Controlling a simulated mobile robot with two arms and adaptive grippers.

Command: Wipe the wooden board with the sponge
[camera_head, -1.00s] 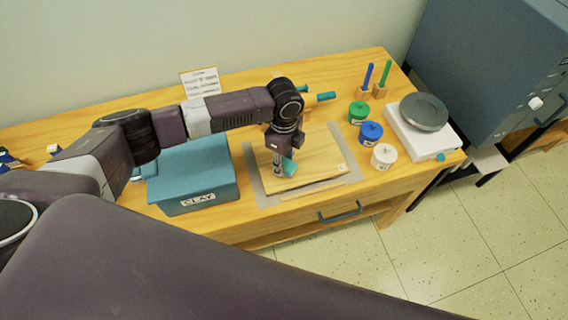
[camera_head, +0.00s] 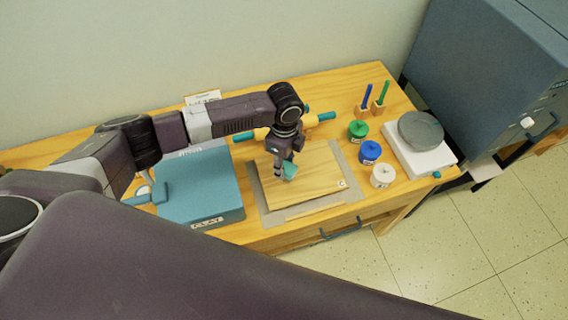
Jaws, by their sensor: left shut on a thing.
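The wooden board (camera_head: 318,180) lies flat on a grey mat (camera_head: 352,158) on the table. My left gripper (camera_head: 286,171) points down over the left-middle part of the board. It is shut on the teal sponge (camera_head: 290,171), which sits at or just above the board's surface; I cannot tell whether it touches. The gripper hides part of the sponge. My right gripper is not in view.
A teal clay box (camera_head: 196,187) stands left of the mat. Green (camera_head: 358,130), blue (camera_head: 370,152) and white (camera_head: 382,176) jars stand to the right, with a scale (camera_head: 420,142) beyond.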

